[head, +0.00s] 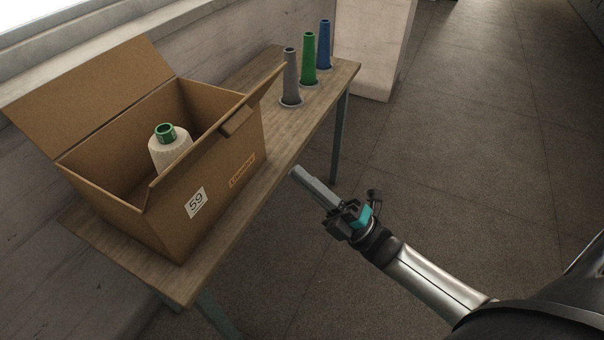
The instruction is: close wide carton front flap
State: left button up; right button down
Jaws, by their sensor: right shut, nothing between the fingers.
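A brown cardboard carton (165,222) stands open on a narrow wooden table, its front wall toward me. A large flap (95,95) stands open at the back left. A white yarn cone (168,150) with a green top stands inside the carton. My right gripper (298,175) is shut and empty, over the floor to the right of the carton's front wall, apart from it. My left gripper is not in view.
Grey, green (309,58) and blue (325,45) empty cones stand at the far end of the table (205,272). A wall runs behind it, with a pale block (372,45) beyond. The floor to the right is clear.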

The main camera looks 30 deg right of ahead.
aim_at(226, 133)
jog(key=p+x, duration=0.1)
jog(key=x, duration=0.9)
jog(key=shift+w+a+r, duration=0.15)
jog(key=shift+w+a, duration=0.1)
jog(key=shift+w, duration=0.05)
